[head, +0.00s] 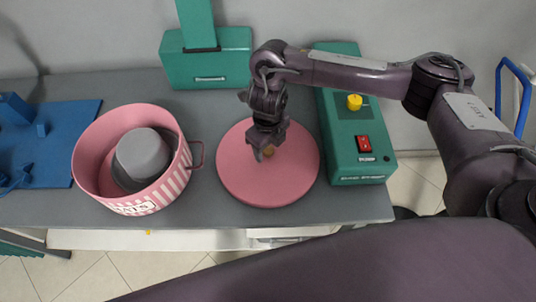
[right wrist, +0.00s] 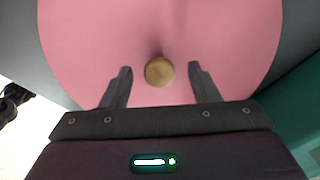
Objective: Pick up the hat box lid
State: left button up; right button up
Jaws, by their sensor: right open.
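The hat box lid (head: 242,182) is a round pink disc lying flat on the grey table, with a small brass knob at its middle. My right gripper (head: 264,152) is over the lid, pointing down at the knob. In the right wrist view the knob (right wrist: 159,71) shows between and just beyond the two open fingers of my right gripper (right wrist: 160,78), on the pink lid (right wrist: 90,35). I cannot tell the exact height of the fingertips above the lid. The pink hat box (head: 90,150) stands open to the left with a grey hat (head: 142,155) inside. My left gripper is not in view.
A green machine (head: 360,175) with a red switch and yellow knob stands close to the lid's right. Another green machine (head: 205,68) is at the back. A blue board (head: 55,150) lies far left. The table's front edge (head: 350,222) is close to the lid.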

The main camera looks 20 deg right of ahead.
jog(key=c, duration=1.1)
jog(key=shift+o, duration=0.2)
jog(key=shift+r, duration=0.1)
